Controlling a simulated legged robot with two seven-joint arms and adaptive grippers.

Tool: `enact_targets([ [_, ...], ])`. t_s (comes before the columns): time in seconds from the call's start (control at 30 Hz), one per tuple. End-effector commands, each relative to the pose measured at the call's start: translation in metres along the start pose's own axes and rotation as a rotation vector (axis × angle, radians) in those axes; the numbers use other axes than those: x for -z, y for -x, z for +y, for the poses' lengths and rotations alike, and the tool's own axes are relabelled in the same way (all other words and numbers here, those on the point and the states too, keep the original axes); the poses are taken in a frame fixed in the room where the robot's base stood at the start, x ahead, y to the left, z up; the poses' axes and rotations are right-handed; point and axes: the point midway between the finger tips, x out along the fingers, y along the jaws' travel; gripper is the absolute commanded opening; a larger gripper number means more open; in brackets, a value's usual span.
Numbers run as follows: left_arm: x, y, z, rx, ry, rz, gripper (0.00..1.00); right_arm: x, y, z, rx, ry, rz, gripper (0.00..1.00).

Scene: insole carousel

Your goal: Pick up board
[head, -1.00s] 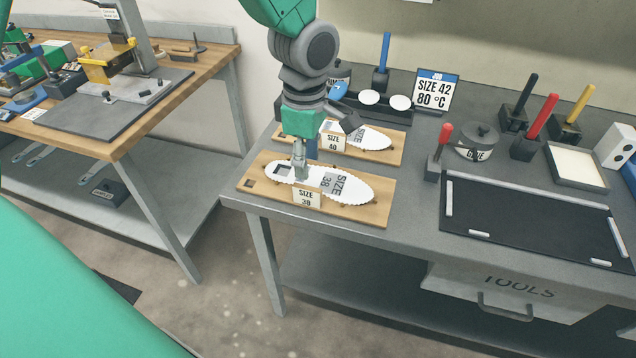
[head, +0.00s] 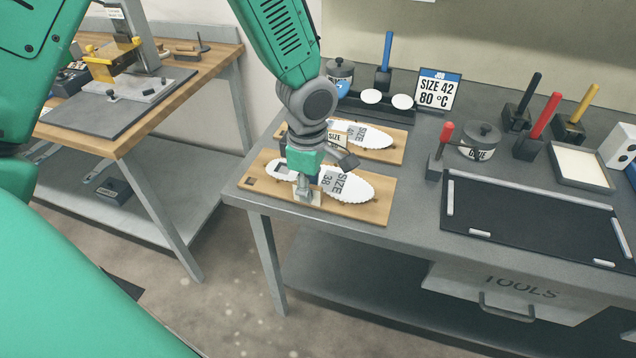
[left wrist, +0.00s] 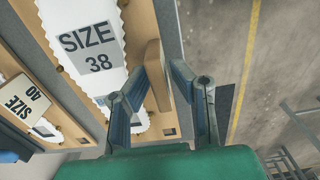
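The front wooden board (head: 372,209) lies flat on the grey bench and carries a white insole marked SIZE 38 (head: 345,184). In the left wrist view this insole (left wrist: 98,52) lies left of my fingers. An upright wooden tab (left wrist: 157,77) stands at the board's front edge. My left gripper (head: 304,192) is low over that edge and hides much of the tab's label in the head view. In the left wrist view my left gripper (left wrist: 164,80) is open, with the tab between its fingers; contact is unclear. A second board (head: 392,154), with the SIZE 40 insole, lies behind. My right gripper is out of view.
A sign (head: 437,91) reads SIZE 42, 80 °C. A black tray (head: 535,222), a glue pot (head: 479,142) and several coloured-handled tools stand to the right. A wooden-topped table (head: 215,62) with a press stands left, across a floor gap.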

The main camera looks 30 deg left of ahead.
Motion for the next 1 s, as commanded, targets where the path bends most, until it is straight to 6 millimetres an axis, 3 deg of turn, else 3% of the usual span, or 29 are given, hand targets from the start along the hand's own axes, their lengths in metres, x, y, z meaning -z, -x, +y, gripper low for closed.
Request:
enact_targets([
  [0.43, 0.004, 0.003, 0.002, 0.000, 0.002, -0.004, 0.00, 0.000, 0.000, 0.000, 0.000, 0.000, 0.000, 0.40],
  [0.8, 0.001, 0.073, 0.002, -0.005, 0.002, -0.002, 0.00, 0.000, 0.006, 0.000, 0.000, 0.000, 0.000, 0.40],
  [1.0, 0.002, 0.096, 0.002, -0.001, 0.001, -0.003, 0.00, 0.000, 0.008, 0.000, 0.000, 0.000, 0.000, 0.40],
])
